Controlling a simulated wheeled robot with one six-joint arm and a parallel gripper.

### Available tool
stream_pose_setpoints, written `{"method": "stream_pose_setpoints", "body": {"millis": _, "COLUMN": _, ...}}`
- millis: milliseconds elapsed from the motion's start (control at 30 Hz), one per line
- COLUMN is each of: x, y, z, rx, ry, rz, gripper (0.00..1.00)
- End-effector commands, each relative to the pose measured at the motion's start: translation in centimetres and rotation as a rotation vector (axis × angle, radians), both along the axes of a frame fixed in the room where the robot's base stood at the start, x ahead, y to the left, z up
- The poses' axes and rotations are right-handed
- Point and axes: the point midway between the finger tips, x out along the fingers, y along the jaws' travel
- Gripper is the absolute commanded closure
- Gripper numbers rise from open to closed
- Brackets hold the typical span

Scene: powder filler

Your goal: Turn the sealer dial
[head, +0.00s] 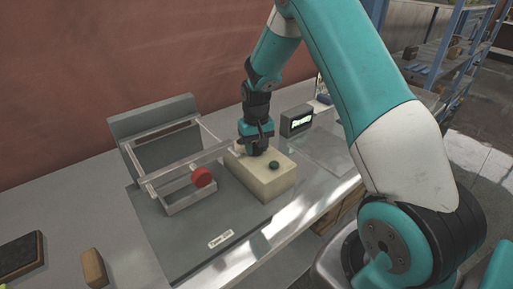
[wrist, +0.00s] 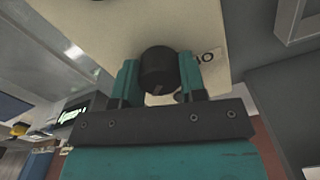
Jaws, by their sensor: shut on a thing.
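The sealer is a cream box (head: 268,185) on the bench. A black round dial (wrist: 158,68) on its face shows in the wrist view, with a mark "10" beside it. My gripper (wrist: 158,80) has its two teal fingers on either side of the dial, shut on it. In the head view my gripper (head: 256,149) points down onto the box's top and hides the dial. A green round button (head: 274,164) sits on the box's top, nearer the front corner.
A metal frame with a red knob (head: 202,177) stands left of the box, close to my gripper. A small display with green digits (head: 297,121) stands behind to the right. A brown block (head: 94,267) and a dark pad (head: 20,256) lie at the left. The front dark plate is mostly clear.

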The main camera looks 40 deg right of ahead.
Motion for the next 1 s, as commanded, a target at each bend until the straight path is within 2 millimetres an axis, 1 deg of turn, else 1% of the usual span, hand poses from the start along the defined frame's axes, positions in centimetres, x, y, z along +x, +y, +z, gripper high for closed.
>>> {"method": "stream_pose_setpoints", "body": {"millis": 200, "x": 0.11, "y": -0.05, "z": 0.09, "rx": -0.001, "ry": -0.004, "rz": -0.132, "gripper": 0.85}}
{"method": "stream_pose_setpoints", "body": {"millis": 400, "x": 0.12, "y": -0.05, "z": 0.12, "rx": -0.001, "ry": -0.004, "rz": -0.206, "gripper": 0.85}}
{"method": "stream_pose_setpoints", "body": {"millis": 600, "x": 0.12, "y": -0.05, "z": 0.14, "rx": -0.002, "ry": -0.005, "rz": -0.237, "gripper": 0.85}}
{"method": "stream_pose_setpoints", "body": {"millis": 1000, "x": 0.14, "y": -0.06, "z": 0.16, "rx": -0.002, "ry": -0.005, "rz": -0.241, "gripper": 0.85}}
